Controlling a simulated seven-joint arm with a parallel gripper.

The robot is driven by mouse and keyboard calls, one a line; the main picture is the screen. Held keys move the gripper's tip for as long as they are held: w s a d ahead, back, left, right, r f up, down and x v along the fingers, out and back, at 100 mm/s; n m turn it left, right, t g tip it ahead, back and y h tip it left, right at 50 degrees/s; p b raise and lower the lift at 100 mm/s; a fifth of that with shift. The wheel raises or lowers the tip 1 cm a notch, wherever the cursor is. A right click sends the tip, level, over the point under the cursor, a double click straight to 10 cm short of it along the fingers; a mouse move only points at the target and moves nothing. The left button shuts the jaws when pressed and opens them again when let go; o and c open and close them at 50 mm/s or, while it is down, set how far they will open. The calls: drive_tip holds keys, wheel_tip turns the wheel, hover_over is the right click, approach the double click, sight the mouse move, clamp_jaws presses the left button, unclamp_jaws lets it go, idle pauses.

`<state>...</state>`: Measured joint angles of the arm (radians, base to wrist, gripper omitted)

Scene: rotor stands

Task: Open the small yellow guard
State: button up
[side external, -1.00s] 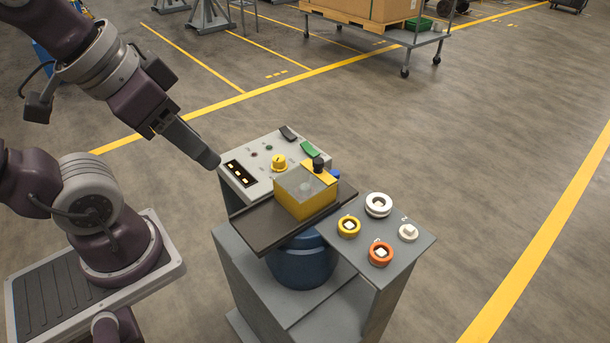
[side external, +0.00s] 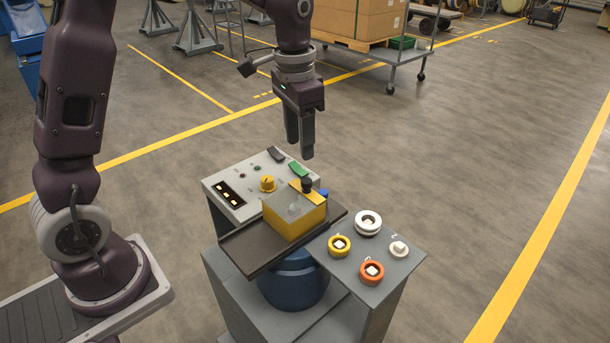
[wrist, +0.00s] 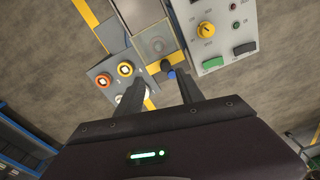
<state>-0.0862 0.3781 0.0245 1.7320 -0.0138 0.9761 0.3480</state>
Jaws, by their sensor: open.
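The small yellow guard (side external: 293,219) is a yellow box with a clear grey top, on a dark tray (side external: 245,250). It looks closed.
A grey control panel (side external: 225,183) with a yellow dial (side external: 267,184), green switch (side external: 298,169) and dark switch (side external: 276,154) is beside the guard. A shelf (side external: 400,266) holds yellow, orange and white round parts.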

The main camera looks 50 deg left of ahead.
sight(306, 180)
drive_tip(key=shift+g, duration=0.3)
drive_tip(key=f, duration=0.1)
drive_tip(key=w+f, duration=0.2)
drive_tip(key=shift+w+a+f, duration=0.1)
drive_tip(key=shift+a+f, duration=0.25)
wheel_tip(306, 180, down, 7)
drive_tip(key=shift+r, duration=0.1)
clamp_jaws()
idle(0.7)
